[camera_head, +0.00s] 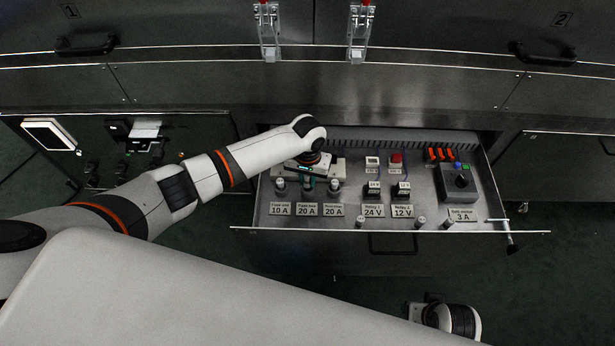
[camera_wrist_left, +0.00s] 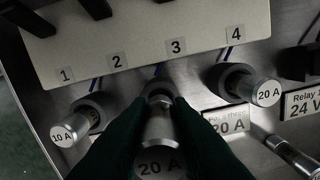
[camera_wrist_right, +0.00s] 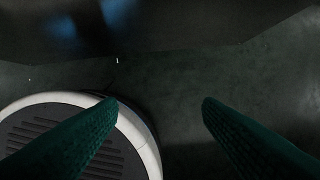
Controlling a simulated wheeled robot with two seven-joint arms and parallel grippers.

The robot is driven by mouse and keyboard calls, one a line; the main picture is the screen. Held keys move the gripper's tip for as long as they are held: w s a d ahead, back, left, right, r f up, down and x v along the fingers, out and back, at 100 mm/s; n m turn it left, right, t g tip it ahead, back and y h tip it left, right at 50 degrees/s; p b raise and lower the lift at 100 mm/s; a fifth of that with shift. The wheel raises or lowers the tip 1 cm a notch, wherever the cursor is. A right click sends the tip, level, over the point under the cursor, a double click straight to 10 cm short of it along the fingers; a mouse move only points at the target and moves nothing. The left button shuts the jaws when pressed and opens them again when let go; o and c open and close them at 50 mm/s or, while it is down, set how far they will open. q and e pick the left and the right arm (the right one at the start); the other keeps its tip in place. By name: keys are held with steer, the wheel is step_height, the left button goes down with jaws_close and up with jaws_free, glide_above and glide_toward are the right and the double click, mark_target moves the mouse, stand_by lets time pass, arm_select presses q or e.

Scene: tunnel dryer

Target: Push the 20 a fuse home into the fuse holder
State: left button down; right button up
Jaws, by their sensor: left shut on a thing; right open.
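In the left wrist view a silver fuse (camera_wrist_left: 160,132) with a 20 A cap sits between the green fingers of my left gripper (camera_wrist_left: 160,108), which is shut on it. The fuse lines up with a dark round fuse holder (camera_wrist_left: 158,90) below plate number 3. The fingers hide much of the holder's mouth, so I cannot tell how deep the fuse sits. In the head view my left gripper (camera_head: 307,180) is over the left part of the open drawer (camera_head: 440,215). My right gripper (camera_wrist_right: 155,102) is open and empty, away from the drawer.
A 10 A fuse (camera_wrist_left: 72,130) and another 20 A fuse (camera_wrist_left: 262,92) stand in holders on either side.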

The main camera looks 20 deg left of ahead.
arm_select(q)
steer(key=shift+p, duration=0.3)
arm_select(e)
steer(key=f, duration=0.3)
steer(key=shift+s+f, duration=0.1)
steer(key=shift+s, duration=0.25)
arm_select(q)
steer(key=shift+f, duration=0.15)
stand_by(0.3)
steer(key=shift+f, duration=0.3)
arm_select(e)
steer(key=shift+w+r, duration=0.3)
steer(key=shift+r, duration=0.4)
arm_select(q)
steer(key=shift+f, duration=0.2)
arm_select(e)
steer(key=shift+r, duration=0.25)
arm_select(q)
steer(key=shift+f+b, duration=0.2)
steer(key=shift+b, duration=0.15)
arm_select(e)
steer(key=shift+r, duration=0.3)
